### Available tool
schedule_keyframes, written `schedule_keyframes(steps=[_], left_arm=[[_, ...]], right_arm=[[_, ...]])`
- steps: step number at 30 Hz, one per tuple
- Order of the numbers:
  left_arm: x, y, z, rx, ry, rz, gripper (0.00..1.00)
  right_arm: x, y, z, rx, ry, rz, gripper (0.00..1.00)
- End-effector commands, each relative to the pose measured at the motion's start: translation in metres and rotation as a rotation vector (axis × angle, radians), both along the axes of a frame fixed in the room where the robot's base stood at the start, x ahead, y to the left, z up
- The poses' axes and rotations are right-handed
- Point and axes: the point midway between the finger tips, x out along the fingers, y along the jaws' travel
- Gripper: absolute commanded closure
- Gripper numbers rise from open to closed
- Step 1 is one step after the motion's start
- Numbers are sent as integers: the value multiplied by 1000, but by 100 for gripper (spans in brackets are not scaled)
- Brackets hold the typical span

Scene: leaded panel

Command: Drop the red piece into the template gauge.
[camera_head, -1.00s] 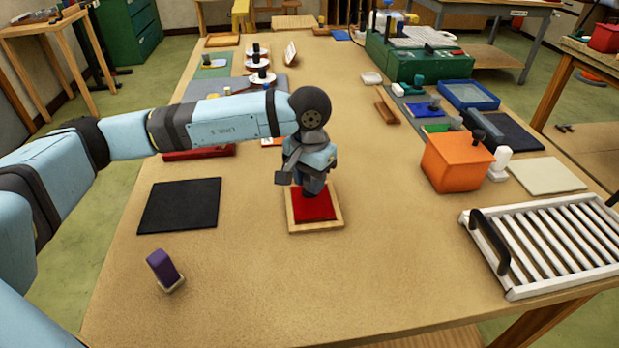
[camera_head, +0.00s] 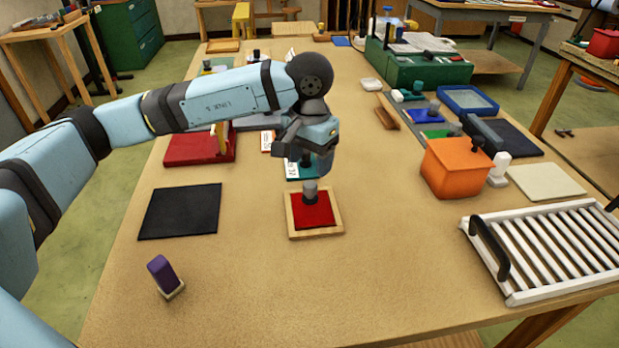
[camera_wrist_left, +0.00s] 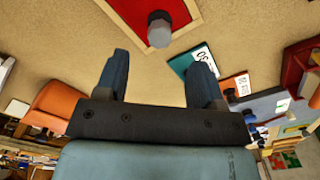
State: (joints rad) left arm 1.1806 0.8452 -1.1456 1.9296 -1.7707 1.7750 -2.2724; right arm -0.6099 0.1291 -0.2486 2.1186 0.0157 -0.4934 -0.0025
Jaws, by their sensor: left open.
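The red piece (camera_head: 315,215) is a flat red square with a grey knob standing up from its middle. It lies inside the wooden frame of the template gauge (camera_head: 291,229), with the frame's rim around it and no clear tilt. In the left wrist view the red piece (camera_wrist_left: 128,9) and the frame (camera_wrist_left: 186,27) show at the top edge, partly cut off. My left gripper (camera_wrist_left: 160,62) is open and empty, its two fingers apart. In the head view it hangs above the knob, clear of it. My right gripper is in neither view.
A black mat (camera_head: 181,211) lies left of the gauge, and a purple block (camera_head: 161,271) stands near the front left. A red tray (camera_head: 190,149) is behind the mat. An orange box (camera_head: 452,168) and a white slatted rack (camera_head: 540,243) are on the right. The front middle is clear.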

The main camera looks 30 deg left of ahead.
Motion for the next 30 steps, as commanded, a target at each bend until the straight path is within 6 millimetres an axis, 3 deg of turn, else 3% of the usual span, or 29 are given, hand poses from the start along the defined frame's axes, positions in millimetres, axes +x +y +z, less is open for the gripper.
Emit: schedule_keyframes(steps=[3,10,30], left_arm=[[0,0,29,-1,-3,-1,38],[0,0,61,-1,-2,0,38],[0,0,67,0,0,0,38]], right_arm=[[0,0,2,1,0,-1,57],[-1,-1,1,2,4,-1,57],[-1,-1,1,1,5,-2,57]])
